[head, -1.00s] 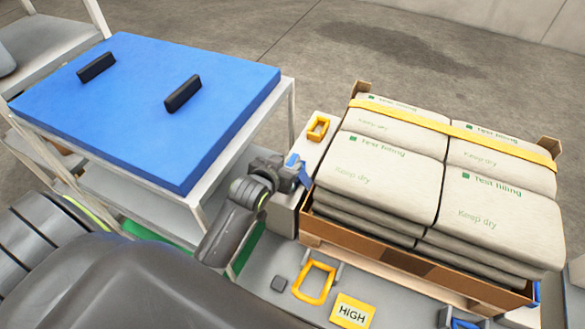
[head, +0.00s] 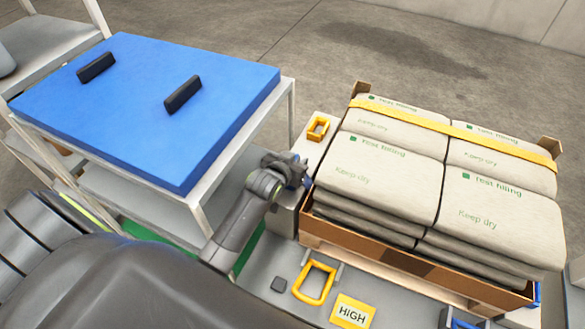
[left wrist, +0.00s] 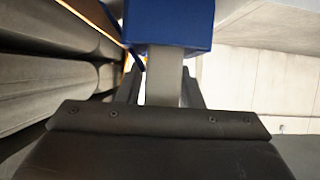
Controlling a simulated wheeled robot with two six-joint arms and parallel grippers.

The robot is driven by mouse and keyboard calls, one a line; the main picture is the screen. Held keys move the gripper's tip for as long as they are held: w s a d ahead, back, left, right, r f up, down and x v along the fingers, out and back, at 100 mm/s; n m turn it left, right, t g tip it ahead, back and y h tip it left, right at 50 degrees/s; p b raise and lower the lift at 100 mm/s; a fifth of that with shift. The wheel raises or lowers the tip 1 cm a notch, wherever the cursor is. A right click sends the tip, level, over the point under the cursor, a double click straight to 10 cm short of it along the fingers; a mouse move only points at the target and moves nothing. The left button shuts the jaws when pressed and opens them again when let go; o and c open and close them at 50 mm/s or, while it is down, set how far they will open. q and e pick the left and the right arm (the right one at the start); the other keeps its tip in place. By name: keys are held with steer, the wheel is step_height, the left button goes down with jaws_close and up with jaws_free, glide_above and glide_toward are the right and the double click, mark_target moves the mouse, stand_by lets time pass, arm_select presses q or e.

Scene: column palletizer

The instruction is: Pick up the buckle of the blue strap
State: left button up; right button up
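My left gripper (head: 298,170) is at the left side of the sack stack, over a grey block (head: 283,218). It hides most of the blue buckle in the head view. In the left wrist view a blue piece, which looks like the buckle (left wrist: 168,24), sits ahead above a grey upright holder (left wrist: 163,85). The two dark fingers (left wrist: 162,82) stand apart, one on each side of that holder. I cannot tell whether they touch anything. My right gripper is not in view.
Sacks (head: 380,170) lie in a cardboard tray (head: 400,262) under a yellow strap (head: 455,131). A cart with a blue top (head: 140,110) stands left. A yellow frame handle (head: 314,283) and a HIGH sign (head: 352,312) are in front. A small yellow frame (head: 318,127) is behind the gripper.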

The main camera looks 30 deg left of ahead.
arm_select(q)
jaws_close()
steer(key=shift+r, duration=0.1)
